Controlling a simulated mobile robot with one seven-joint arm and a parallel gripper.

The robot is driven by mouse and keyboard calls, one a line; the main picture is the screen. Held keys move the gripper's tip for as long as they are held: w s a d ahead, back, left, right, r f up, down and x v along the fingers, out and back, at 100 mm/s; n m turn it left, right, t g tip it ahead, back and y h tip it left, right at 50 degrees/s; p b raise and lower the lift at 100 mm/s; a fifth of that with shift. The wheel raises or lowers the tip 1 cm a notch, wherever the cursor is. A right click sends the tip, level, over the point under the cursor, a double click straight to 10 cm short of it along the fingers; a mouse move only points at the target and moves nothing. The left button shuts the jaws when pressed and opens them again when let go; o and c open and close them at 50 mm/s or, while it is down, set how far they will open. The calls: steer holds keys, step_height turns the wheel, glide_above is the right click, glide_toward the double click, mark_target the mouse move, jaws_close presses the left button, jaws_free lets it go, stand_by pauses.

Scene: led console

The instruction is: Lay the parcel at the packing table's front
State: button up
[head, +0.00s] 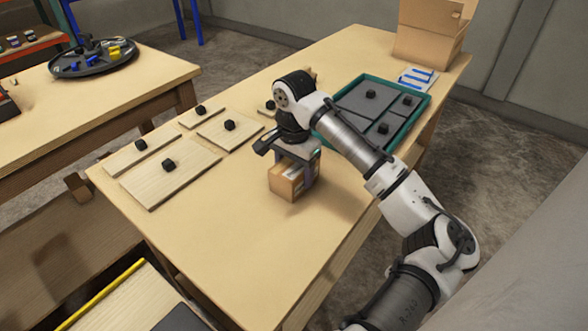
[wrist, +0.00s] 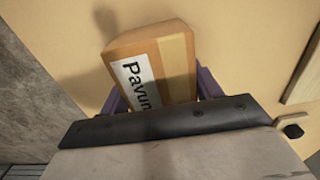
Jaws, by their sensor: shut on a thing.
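The parcel (head: 286,184) is a small brown cardboard box with a white label. My gripper (head: 296,168) is shut on it from above, over the middle of the packing table (head: 232,256). In the wrist view the parcel (wrist: 158,68) sits between the two purple-grey fingers, and its label reads "Pavun", cut off by the gripper body. A shadow lies beside the parcel on the tabletop. I cannot tell whether its underside touches the table or hangs just above it.
Wooden panels with black knobs (head: 170,172) lie on the left of the table. A teal-rimmed tray (head: 428,112) with grey panels is behind my arm. An open cardboard box (head: 425,45) and blue-striped sheet (head: 417,79) are at the far end. The near tabletop is clear.

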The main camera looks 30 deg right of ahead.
mark_target(294, 164)
steer(key=o, duration=1.3)
steer(key=shift+r, duration=0.1)
step_height(294, 164, up, 12)
